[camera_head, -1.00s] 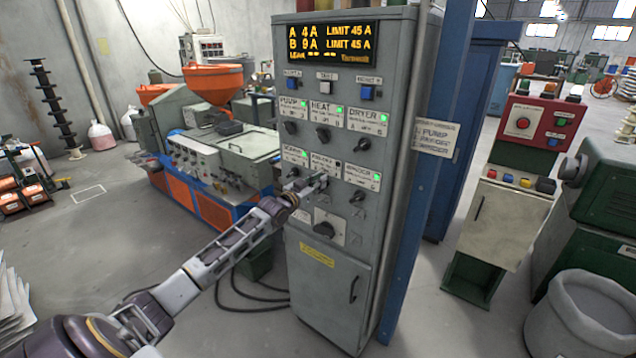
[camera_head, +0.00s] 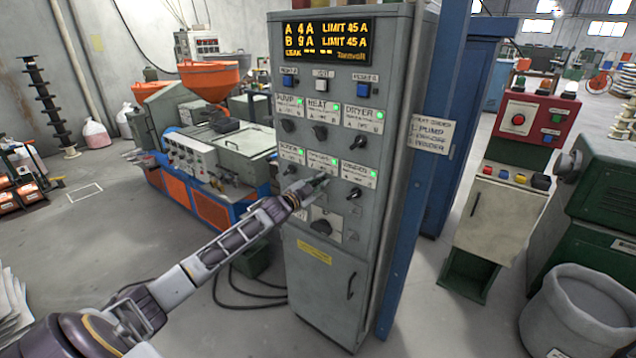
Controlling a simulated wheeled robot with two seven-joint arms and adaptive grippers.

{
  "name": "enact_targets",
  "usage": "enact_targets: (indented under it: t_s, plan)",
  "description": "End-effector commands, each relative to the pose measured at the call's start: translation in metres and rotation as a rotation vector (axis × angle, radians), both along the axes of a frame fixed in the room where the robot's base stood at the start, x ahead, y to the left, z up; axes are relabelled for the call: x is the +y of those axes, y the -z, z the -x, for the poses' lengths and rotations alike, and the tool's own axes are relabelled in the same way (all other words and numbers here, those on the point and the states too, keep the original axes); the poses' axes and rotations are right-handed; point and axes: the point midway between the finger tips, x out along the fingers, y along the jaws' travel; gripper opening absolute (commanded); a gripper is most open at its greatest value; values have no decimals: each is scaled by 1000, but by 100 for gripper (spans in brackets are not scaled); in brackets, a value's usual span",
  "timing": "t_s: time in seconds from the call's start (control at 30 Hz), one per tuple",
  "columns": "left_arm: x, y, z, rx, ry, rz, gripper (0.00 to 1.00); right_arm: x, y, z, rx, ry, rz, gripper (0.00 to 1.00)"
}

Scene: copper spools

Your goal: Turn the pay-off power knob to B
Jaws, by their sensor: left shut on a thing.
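The grey power cabinet (camera_head: 318,266) stands in the middle, with labelled knobs in two rows. The middle label of the lower row (camera_head: 322,161), at the pay-off position, is too small to read surely; its lamp (camera_head: 334,162) is green. My left gripper (camera_head: 321,182) reaches in from the lower left and is shut on the pay-off knob below that label. The fingers hide most of the knob, so its pointing direction cannot be told. My right gripper is not in view.
The display (camera_head: 327,41) reads A 4 A and B 9 A, each with limit 45 A. The dryer knob (camera_head: 357,143) and winder knob (camera_head: 354,193) sit close by on the right.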

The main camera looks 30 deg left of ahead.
Motion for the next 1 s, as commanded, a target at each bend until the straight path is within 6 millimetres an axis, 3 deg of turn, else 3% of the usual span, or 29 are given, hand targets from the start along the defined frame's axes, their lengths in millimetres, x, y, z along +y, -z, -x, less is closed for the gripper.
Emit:
enact_targets:
  t_s: [0.47,0.5,0.67,1.0]
  plan:
    - [-1,1,0,-1,1,-25,0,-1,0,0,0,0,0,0]
    - [-1,1,0,-1,1,-25,16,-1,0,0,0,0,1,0]
    - [-1,1,0,-1,1,-24,35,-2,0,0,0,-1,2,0]
    - [-1,1,0,-2,0,-23,35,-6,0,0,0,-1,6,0]
